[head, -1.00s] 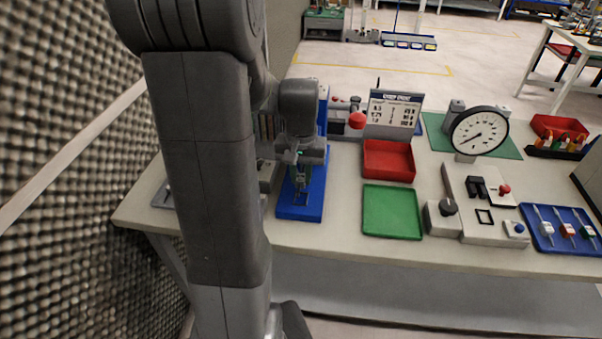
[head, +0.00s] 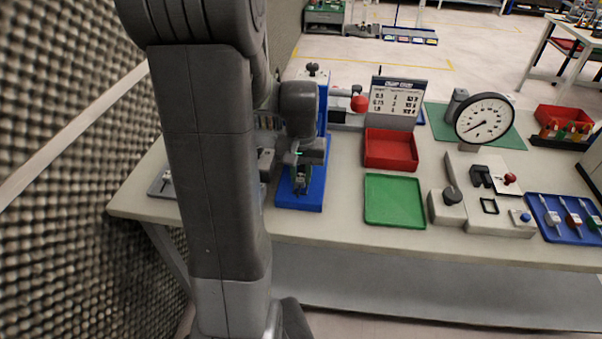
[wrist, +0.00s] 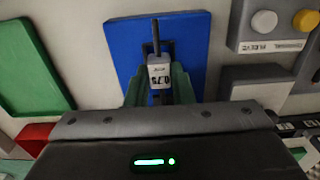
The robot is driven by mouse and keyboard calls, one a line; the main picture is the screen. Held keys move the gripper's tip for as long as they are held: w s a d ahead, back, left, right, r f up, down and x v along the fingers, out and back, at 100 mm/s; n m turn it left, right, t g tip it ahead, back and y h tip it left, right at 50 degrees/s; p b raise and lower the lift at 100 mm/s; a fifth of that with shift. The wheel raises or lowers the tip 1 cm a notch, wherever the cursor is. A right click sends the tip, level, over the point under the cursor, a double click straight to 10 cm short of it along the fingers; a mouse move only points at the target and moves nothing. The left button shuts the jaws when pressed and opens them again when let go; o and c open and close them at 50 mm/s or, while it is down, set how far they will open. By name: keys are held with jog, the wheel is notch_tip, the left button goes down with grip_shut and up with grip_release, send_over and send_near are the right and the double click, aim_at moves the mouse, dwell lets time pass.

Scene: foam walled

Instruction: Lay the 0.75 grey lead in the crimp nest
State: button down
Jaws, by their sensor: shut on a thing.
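The 0.75 lead has a pale tag marked 0.75 (wrist: 160,75) and a dark stem pointing up the wrist view. My gripper (wrist: 159,90) is shut on it, with green fingers on both sides of the tag. In the head view my gripper (head: 301,180) is over the blue base (head: 298,203) of the crimp press, in front of its blue column (head: 322,110). The blue base also fills the middle of the wrist view (wrist: 122,45). The crimp nest is hidden behind my gripper and the lead; I cannot tell whether the lead touches it.
A green tray (head: 394,202) and a red bin (head: 390,150) stand right of the press, with a chart (head: 394,100) behind. Further right are a dial gauge (head: 484,120), a grey fixture (head: 490,222) and a blue tray (head: 553,234) with several leads. A foam wall (head: 60,180) is at left.

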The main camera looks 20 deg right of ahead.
jog(key=shift+f+b, duration=0.4)
jog(key=shift+f, duration=0.15)
jog(key=c, duration=1.2)
grip_release()
notch_tip(320, 180, up, 14)
jog(key=shift+f+p, duration=0.1)
jog(key=shift+p, duration=0.2)
notch_tip(320, 180, down, 13)
